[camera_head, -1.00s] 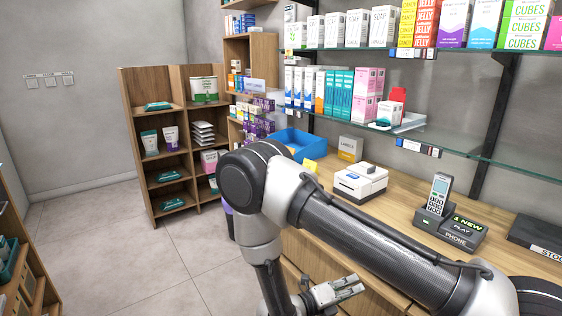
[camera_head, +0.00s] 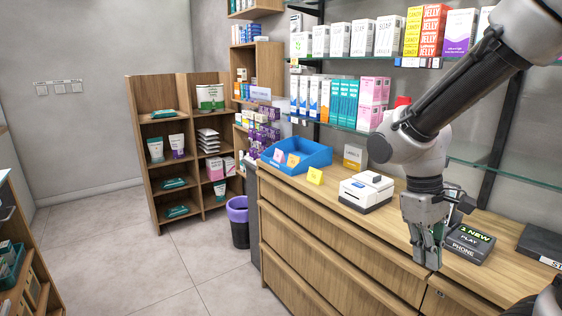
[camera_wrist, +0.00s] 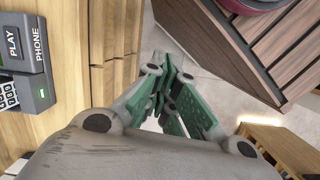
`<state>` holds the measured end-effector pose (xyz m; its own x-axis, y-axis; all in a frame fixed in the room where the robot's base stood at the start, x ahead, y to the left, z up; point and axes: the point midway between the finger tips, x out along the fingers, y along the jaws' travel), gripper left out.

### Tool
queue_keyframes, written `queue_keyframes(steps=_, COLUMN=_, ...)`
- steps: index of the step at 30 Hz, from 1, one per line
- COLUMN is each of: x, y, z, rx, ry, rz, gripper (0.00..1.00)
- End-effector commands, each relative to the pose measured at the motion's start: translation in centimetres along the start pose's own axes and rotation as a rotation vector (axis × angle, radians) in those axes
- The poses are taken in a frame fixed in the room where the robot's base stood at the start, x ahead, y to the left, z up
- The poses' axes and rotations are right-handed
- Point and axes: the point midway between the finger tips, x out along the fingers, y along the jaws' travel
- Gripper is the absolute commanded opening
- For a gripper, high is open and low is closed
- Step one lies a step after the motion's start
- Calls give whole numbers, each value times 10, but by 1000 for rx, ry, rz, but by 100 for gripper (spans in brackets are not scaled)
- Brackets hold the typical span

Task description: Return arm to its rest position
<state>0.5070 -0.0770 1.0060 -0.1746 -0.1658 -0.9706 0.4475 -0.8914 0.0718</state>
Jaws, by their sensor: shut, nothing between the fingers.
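My gripper (camera_head: 428,262) hangs pointing down at the front edge of the wooden counter (camera_head: 330,200), on the right side of the head view. Its fingers are together and hold nothing. In the wrist view my gripper (camera_wrist: 172,85) shows its green-padded fingers over the floor beside the counter drawers (camera_wrist: 115,50).
The phone base (camera_head: 470,243) stands just right of my gripper. A white label printer (camera_head: 366,190) and a blue tray (camera_head: 300,155) are to its left. Glass shelves (camera_head: 480,165) with boxes run behind. The floor (camera_head: 130,260) at left is open.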

Motion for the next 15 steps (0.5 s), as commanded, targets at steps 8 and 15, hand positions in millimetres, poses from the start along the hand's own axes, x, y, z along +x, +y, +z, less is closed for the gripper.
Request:
queue_keyframes(steps=8, x=-60, y=26, z=56, rx=310, ry=391, rz=-87, gripper=0)
queue_keyframes(steps=15, x=-91, y=47, z=93, rx=449, ry=575, rz=-46, gripper=0)
